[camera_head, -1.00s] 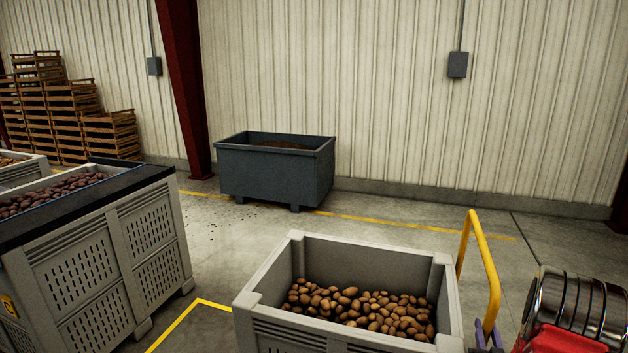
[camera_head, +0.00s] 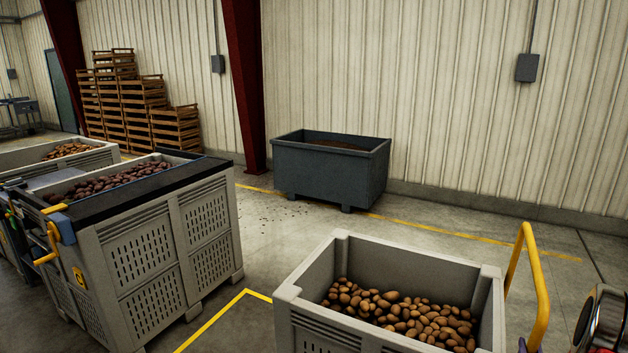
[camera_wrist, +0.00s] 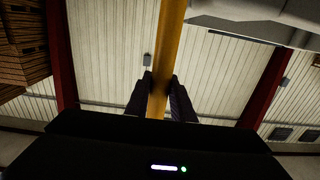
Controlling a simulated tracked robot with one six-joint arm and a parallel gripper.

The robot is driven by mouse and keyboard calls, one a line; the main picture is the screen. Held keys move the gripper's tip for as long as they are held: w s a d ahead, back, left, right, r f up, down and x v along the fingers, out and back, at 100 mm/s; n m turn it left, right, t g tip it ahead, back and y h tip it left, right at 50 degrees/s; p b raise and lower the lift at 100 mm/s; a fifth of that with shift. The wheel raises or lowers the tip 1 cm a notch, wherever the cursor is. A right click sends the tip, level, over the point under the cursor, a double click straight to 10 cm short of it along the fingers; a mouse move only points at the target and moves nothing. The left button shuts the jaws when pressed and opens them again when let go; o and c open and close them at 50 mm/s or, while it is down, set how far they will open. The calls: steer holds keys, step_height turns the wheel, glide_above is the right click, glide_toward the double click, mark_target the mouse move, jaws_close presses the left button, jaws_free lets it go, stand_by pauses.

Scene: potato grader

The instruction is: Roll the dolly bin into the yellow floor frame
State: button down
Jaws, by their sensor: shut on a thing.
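The dolly bin (camera_head: 290,290) is a grey open box part filled with brown potatoes, at the lower middle of the head view. A yellow push handle (camera_head: 538,290) rises at its right side. In the wrist view my gripper (camera_wrist: 160,85) is shut on the yellow handle bar (camera_wrist: 170,40), with a dark finger on each side. In the head view my gripper is mostly cut off at the lower right. A corner of the yellow floor frame (camera_head: 247,293) shows on the floor left of the bin; the rest is hidden or out of view.
A grey slatted bin (camera_head: 150,250) with dark potatoes and a black rim stands at left, beyond the frame line. A dark grey tub (camera_head: 330,178) stands by the wall near a red column (camera_head: 246,90). Wooden crates (camera_head: 128,105) are stacked behind. Open floor lies between.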

steer(key=shift+s+d, duration=0.1)
steer(key=shift+d, duration=0.05)
steer(key=w+a, duration=0.4)
steer(key=a, duration=0.4)
steer(key=shift+w, duration=0.35)
stand_by(0.9)
steer(key=shift+w+a, duration=0.1)
steer(key=shift+a, duration=0.05)
steer(key=w+a, duration=0.5)
steer(key=a, duration=0.4)
stand_by(1.5)
steer(key=shift+w, duration=0.15)
steer(key=w+a, duration=0.4)
steer(key=a, duration=0.3)
steer(key=shift+w+a, duration=0.25)
stand_by(1.0)
steer(key=shift+w+a, duration=0.1)
steer(key=shift+a, duration=0.1)
steer(key=shift+a, duration=0.1)
